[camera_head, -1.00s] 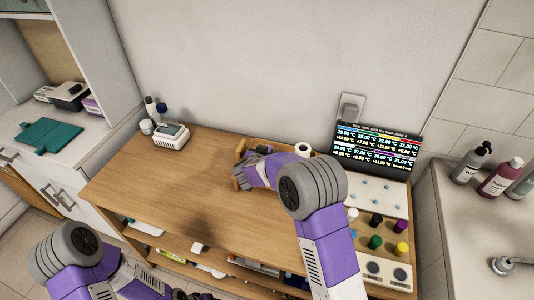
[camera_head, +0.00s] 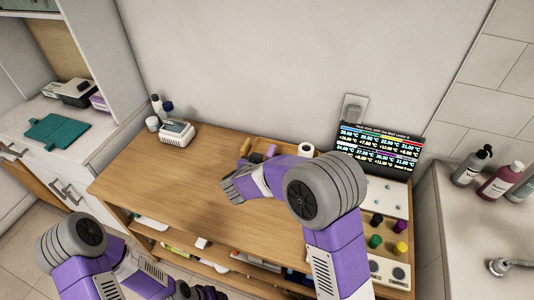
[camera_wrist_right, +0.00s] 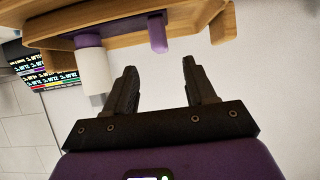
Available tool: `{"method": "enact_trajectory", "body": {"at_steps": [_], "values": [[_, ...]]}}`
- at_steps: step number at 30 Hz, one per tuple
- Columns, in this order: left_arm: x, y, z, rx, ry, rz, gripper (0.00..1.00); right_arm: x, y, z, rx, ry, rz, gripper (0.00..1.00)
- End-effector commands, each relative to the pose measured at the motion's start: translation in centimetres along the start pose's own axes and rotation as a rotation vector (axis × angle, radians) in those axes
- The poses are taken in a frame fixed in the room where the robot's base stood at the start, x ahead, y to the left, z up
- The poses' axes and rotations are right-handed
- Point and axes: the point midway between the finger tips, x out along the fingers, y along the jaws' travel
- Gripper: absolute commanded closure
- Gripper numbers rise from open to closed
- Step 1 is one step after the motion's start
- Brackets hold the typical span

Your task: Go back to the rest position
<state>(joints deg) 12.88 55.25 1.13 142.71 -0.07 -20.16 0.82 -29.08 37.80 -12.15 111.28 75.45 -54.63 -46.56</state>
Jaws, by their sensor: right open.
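My right gripper (camera_head: 232,188) is over the middle of the wooden table (camera_head: 160,185), just in front of a small wooden rack (camera_head: 285,143). In the right wrist view its two dark fingers (camera_wrist_right: 160,66) are spread apart with nothing between them. The rack's wooden edge (camera_wrist_right: 115,40) crosses the top of that view, with a purple peg (camera_wrist_right: 157,34) and a white cylinder (camera_wrist_right: 95,68) with a purple end, both clear of the fingers. My left gripper (camera_head: 200,292) is low at the bottom edge, dark and partly cut off, so its jaws cannot be read.
A white device (camera_head: 177,134) and small bottles stand at the table's back left. A display (camera_head: 378,147) and a panel with coloured knobs (camera_head: 376,222) are at the right. Bottles (camera_head: 470,165) stand by the sink. The table's left half is mostly clear.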

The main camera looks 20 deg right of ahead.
Motion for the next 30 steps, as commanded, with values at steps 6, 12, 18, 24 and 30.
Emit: {"method": "enact_trajectory", "body": {"at_steps": [6, 12, 18, 24, 30], "values": [[-0.4, 0.2, 0.0, 0.000, 0.000, 0.000, 0.41, -1.9, 0.0, 0.0, 0.000, 0.000, 0.000, 0.45], [-0.4, 0.1, 0.0, 0.000, 0.000, 0.000, 0.41, -2.0, 0.0, 0.1, 0.000, -0.001, 0.000, 0.45], [-0.4, 0.1, 0.0, 0.000, 0.000, 0.000, 0.41, -1.9, 0.0, 0.1, 0.000, 0.000, 0.000, 0.45], [-0.9, 0.3, 0.0, 0.000, 0.000, 0.000, 0.41, -2.2, 0.0, -0.4, 0.000, 0.000, 0.000, 0.45], [-4.4, 1.6, 0.2, 0.000, 0.000, 0.000, 0.41, -4.0, 0.0, -3.7, 0.000, 0.000, 0.000, 0.45]]}}
